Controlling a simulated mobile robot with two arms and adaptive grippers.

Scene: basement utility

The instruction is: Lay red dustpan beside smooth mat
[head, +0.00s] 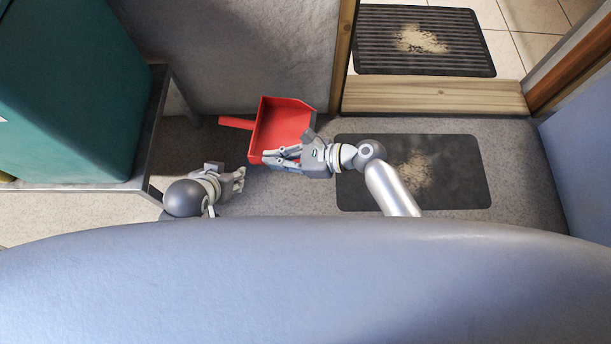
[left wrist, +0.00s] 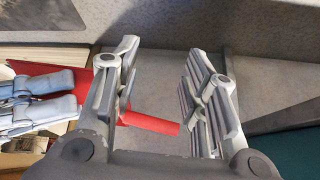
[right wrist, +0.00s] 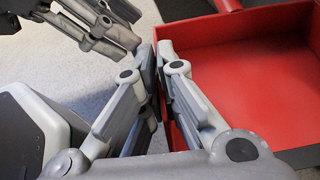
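The red dustpan (head: 283,125) is in the head view, left of the smooth dark mat (head: 465,175), with its handle (head: 235,122) pointing left. My right gripper (head: 270,157) is at the dustpan's near side wall. In the right wrist view its fingers (right wrist: 157,55) are closed together on that red wall, one inside the pan (right wrist: 250,75) and one outside. I cannot tell whether the pan touches the floor. My left gripper (head: 241,178) is open and empty, nearer than the dustpan. In the left wrist view the red handle (left wrist: 150,122) shows between its fingers, beyond them.
Pale debris lies on the smooth mat and on a ribbed mat (head: 370,60) beyond a wooden sill (head: 430,97). A metal-framed stand with a teal box (head: 70,90) is at left. A grey wall (head: 250,50) stands behind the dustpan. Bare floor (head: 525,180) shows right of the smooth mat.

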